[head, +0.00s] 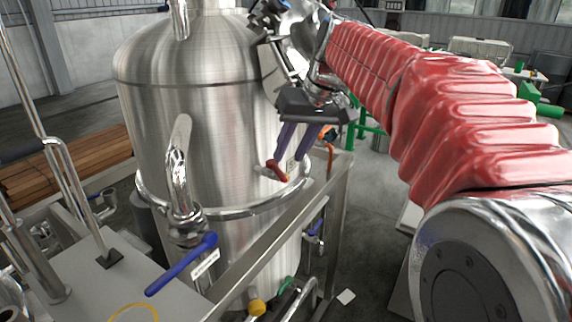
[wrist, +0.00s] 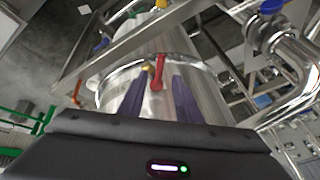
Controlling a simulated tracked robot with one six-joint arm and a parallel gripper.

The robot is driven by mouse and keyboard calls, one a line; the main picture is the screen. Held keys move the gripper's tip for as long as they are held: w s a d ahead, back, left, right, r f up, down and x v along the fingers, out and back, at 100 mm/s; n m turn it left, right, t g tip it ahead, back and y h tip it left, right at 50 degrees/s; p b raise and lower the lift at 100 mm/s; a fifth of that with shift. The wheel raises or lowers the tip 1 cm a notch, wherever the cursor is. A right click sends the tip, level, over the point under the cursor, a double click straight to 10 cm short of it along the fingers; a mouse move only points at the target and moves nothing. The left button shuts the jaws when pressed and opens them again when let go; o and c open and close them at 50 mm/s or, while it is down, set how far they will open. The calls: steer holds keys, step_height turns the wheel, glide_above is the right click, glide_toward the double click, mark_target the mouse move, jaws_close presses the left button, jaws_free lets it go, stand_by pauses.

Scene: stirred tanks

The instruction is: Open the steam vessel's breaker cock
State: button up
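The steam vessel (head: 190,95) is a tall brushed-steel tank with a pipe ring around it. A small cock with a red lever (head: 277,171) sits on the vessel's right side near the ring; I take it for the breaker cock. In the wrist view the red lever (wrist: 158,72) lies beside a brass part (wrist: 146,71), between the lines of my two purple fingers. My gripper (head: 292,158) points down at the cock, its fingers apart and empty. In the wrist view my gripper (wrist: 160,79) also shows a gap. I cannot tell whether a finger touches the lever.
A blue lever (head: 182,264) with a white label sits on a pipe at the front left. A yellow knob (head: 257,307) is low down. A steel frame rail (head: 275,235) runs in front of the vessel. Open floor (head: 365,225) lies to the right.

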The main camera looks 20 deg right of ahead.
steer(key=shift+v, duration=1.25)
steer(key=shift+s+d+f, duration=0.1)
steer(key=shift+s+f, duration=0.05)
steer(key=shift+c, duration=0.2)
steer(key=shift+s+f, duration=0.1)
steer(key=shift+s, duration=0.3)
steer(key=c, duration=0.4)
steer(key=shift+m+t+h, duration=0.3)
steer(key=shift+h, duration=0.4)
steer(key=s+a+f, duration=0.1)
steer(key=s+f, duration=0.1)
steer(key=s, duration=0.2)
steer(key=s+a+f, duration=0.1)
steer(key=s+f, duration=0.2)
steer(key=s, duration=0.1)
steer(key=s+a+f, duration=0.1)
steer(key=s+f, duration=0.1)
steer(key=s, duration=0.2)
steer(key=shift+s+f, duration=0.25)
jaws_close()
steer(key=s+f+h, duration=0.1)
steer(key=s+f, duration=0.9)
steer(key=f, duration=0.1)
steer(key=shift+s+a+t, duration=0.25)
steer(key=shift+a+t, duration=0.05)
steer(key=shift+a, duration=0.05)
steer(key=shift+a, duration=0.2)
